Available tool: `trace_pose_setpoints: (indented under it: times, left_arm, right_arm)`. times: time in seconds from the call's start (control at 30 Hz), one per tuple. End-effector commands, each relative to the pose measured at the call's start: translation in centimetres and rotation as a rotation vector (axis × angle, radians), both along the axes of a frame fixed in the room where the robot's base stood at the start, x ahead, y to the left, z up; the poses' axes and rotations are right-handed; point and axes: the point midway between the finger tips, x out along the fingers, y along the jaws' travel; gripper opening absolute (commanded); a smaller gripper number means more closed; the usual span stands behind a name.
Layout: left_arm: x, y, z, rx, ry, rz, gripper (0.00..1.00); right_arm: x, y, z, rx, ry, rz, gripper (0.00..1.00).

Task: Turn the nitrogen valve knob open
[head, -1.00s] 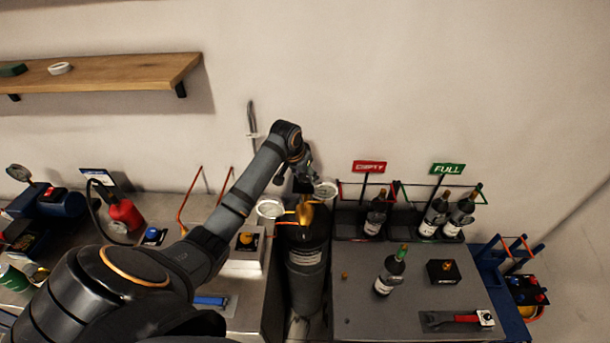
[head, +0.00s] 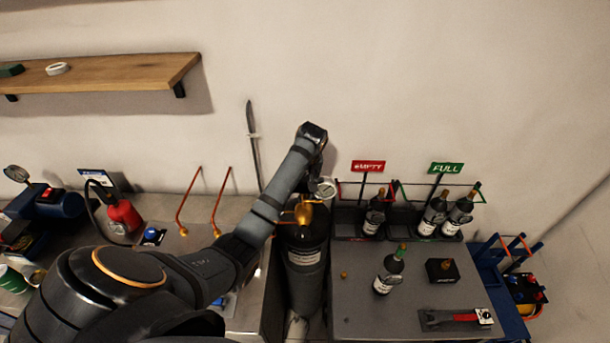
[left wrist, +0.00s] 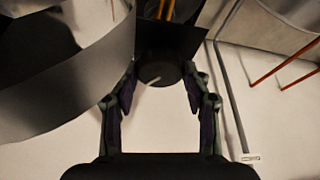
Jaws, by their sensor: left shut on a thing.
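The black nitrogen cylinder (head: 306,275) stands upright between the two counters, with a brass regulator (head: 304,212) on top. One round gauge (head: 326,188) shows beside my left arm; the other is hidden behind the arm. In the left wrist view, the round black valve knob (left wrist: 160,72) with a pale mark line sits between the fingertips of my left gripper (left wrist: 160,84), which is shut on it. In the head view my left wrist hides the knob and most of the gripper. My right gripper is not in view.
Bottle racks with red EMPTY (head: 368,166) and green FULL (head: 446,168) signs stand behind. Copper hooks (head: 222,200) rise left of my arm.

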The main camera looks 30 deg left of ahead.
Motion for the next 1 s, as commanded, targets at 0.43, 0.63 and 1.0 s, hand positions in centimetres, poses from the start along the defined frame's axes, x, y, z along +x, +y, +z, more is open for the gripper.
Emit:
trace_pose_setpoints:
  times: [0.43,0.63,1.0]
  left_arm:
    - [0.16,0.0,0.26,0.002,-0.005,0.064,0.17]
    - [0.17,0.01,0.26,0.002,-0.007,0.063,0.17]
    - [0.09,-0.01,0.11,0.001,-0.002,0.062,0.71]
  right_arm:
    - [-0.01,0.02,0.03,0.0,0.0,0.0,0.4]
    - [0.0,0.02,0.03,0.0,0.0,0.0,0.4]
    - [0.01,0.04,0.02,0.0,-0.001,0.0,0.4]
